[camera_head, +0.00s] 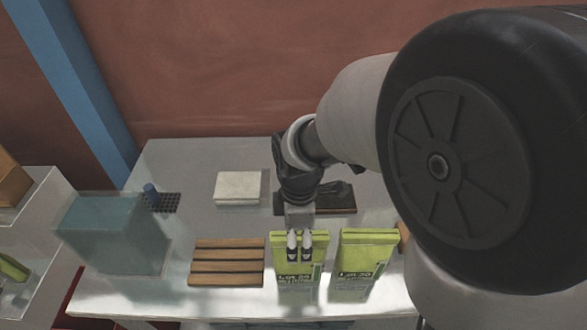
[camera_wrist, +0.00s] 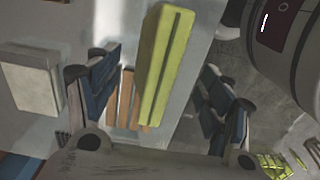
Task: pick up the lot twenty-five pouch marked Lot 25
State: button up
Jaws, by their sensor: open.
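Two upright lime-green pouches stand side by side near the table's front edge in the head view: a left pouch (camera_head: 286,267) and a right pouch (camera_head: 362,262). Both carry a dark "Lot" label. The digits are too small to tell for certain which one is Lot 25. My gripper (camera_head: 299,250) points down at the left pouch, its fingertips overlapping that pouch's upper part. In the wrist view, my gripper (camera_wrist: 160,105) is open with its blue-padded fingers wide apart. A green pouch (camera_wrist: 166,62) shows edge-on between them, and I see no contact.
A slatted wooden rack (camera_head: 228,268) lies left of the pouches. A translucent blue-grey box (camera_head: 112,238) stands farther left. A white block (camera_head: 238,187), a black grid (camera_head: 166,203) with a blue cylinder (camera_head: 151,193), and a dark flat item (camera_head: 338,194) lie behind.

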aim_at(299, 249)
notch_tip(299, 249, down, 6)
jog(key=shift+d+b, duration=0.1)
jog(key=shift+b, duration=0.9)
jog(key=shift+c, duration=0.3)
jog(key=c, duration=1.3)
jog(key=shift+r, duration=0.15)
